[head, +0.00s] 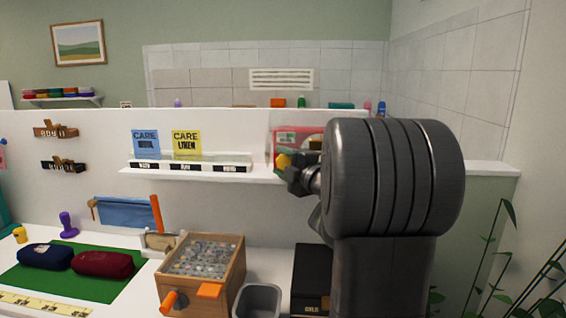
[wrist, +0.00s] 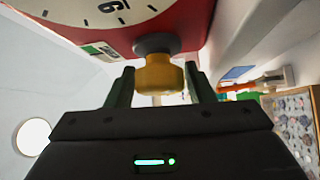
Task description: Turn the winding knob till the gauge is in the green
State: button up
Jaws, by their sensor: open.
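The winding knob (wrist: 160,75) is yellow and sits on a dark collar on the red clock-like device (wrist: 195,22), whose white dial shows at the top left of the wrist view. In the head view the red device (head: 290,133) stands on the shelf, mostly hidden behind my arm, and the yellow knob (head: 283,160) sticks out at its left. My gripper (wrist: 160,85) is open, with one finger on each side of the knob and gaps visible. It also shows in the head view (head: 291,170). A small green and white patch, perhaps the gauge (wrist: 101,50), shows on the red casing; its reading is unclear.
The white shelf (head: 220,177) holds blue and yellow care cards (head: 172,143) left of the device. Below stand a wooden box of small items (head: 202,270), a grey bin (head: 258,300) and a dark box (head: 311,275). Plants (head: 500,260) are at the right.

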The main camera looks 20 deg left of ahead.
jog(key=shift+c, duration=0.2)
jog(key=c, duration=0.7)
jog(key=shift+o, duration=0.2)
jog(key=shift+f+b, duration=0.15)
jog(key=shift+b, duration=0.5)
